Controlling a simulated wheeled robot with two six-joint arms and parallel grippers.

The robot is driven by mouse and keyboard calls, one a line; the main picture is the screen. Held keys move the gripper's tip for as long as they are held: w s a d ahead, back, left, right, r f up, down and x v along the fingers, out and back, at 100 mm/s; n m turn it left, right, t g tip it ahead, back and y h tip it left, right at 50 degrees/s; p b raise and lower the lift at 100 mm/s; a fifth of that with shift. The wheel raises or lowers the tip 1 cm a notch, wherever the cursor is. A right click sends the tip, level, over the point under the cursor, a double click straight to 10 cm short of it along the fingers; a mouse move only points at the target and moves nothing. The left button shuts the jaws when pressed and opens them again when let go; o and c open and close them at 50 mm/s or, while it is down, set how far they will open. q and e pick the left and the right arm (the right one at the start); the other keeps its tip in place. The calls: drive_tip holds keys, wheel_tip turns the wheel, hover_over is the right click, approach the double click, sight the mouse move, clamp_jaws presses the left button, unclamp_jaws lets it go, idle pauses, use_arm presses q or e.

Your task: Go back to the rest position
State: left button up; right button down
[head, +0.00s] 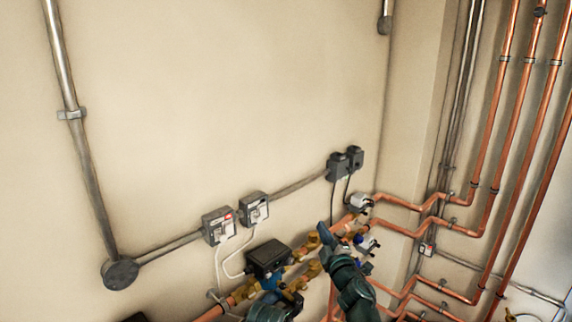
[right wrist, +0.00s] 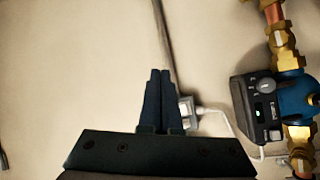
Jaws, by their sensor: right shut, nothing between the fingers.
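The fingers appear over the bare wall, beside a small white switch box (right wrist: 186,108); I cannot tell how far off the wall is. My left gripper is not in view.
Grey switch boxes (head: 218,225) are on the wall. The upper wall (head: 220,90) is clear.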

drive_tip(key=s+d+f+m+g+h+b, duration=0.1)
drive_tip(key=s+f+m+g+h+b, duration=0.15)
drive_tip(key=f, duration=0.45)
drive_tip(key=s+d+f+m+g+h+b, duration=0.1)
drive_tip(key=s+f+m+g+h+b, duration=0.2)
drive_tip(key=f, duration=0.5)
drive_tip(key=s+d+f+m+g+h+b, duration=0.1)
drive_tip(key=f+m+g+h, duration=0.15)
drive_tip(key=f+m, duration=0.35)
use_arm(q)
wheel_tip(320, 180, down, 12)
drive_tip(key=b, duration=0.4)
use_arm(e)
drive_tip(key=s+a+f+g+y, duration=0.1)
drive_tip(key=s+a+f+g, duration=0.3)
drive_tip(key=s+f, duration=0.3)
drive_tip(key=s+a+f+g+y, duration=0.1)
drive_tip(key=s+a+f+g, duration=0.3)
drive_tip(key=s, duration=1)
wheel_tip(320, 180, down, 4)
drive_tip(key=g, duration=0.3)
